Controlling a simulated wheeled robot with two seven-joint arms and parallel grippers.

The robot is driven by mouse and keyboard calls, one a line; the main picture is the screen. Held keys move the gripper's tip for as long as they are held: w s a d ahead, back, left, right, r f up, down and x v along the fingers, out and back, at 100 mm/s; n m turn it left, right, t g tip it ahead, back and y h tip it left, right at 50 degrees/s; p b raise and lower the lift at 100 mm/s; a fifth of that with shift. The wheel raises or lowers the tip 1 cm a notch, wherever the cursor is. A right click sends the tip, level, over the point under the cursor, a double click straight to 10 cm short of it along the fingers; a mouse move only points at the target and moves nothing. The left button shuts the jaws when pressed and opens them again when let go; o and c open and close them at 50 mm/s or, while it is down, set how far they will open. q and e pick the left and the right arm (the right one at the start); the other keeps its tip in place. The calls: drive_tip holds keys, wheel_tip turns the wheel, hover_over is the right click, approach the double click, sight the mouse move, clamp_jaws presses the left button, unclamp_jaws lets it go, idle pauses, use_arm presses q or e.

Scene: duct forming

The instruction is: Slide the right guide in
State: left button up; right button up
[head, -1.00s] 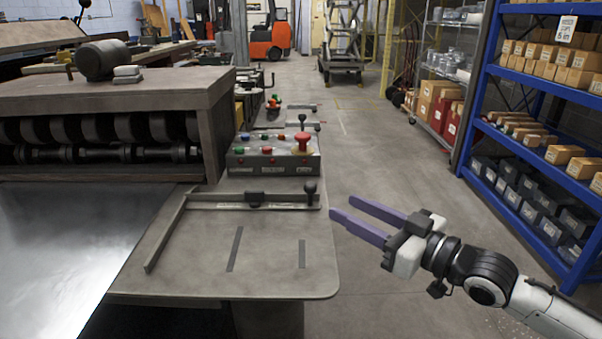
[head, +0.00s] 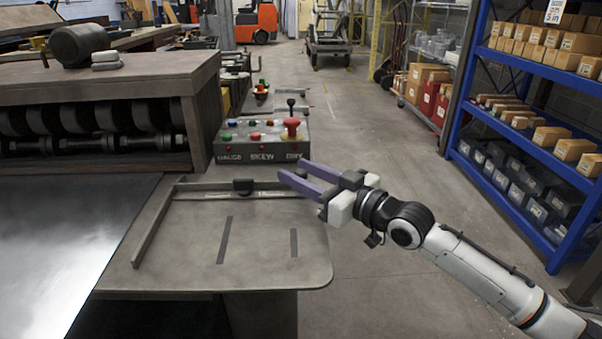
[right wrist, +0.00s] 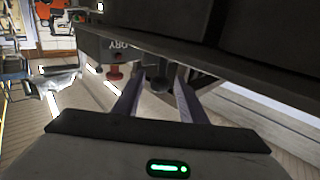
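The guide (head: 152,228) is an L-shaped grey metal bar on the side table (head: 260,263). Its long arm runs along the left side, and its crossbar runs along the back edge with a small dark block (head: 243,185). My right gripper (head: 290,167) is open at the crossbar's right end, its two purple fingers pointing left. In the right wrist view the dark round knob (right wrist: 159,84) shows between the spread fingertips, with no clear contact. My left gripper is not in view.
A control box (head: 262,138) with coloured buttons and a red stop knob stands just behind the crossbar. A roller machine (head: 110,80) and shiny sheet (head: 60,230) lie left. A blue shelf (head: 480,75) with boxes is at right; the floor between is clear.

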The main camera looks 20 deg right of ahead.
sight(277, 193)
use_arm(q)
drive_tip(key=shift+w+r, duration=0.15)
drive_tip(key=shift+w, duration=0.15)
use_arm(e)
drive_tip(key=shift+c, duration=0.3)
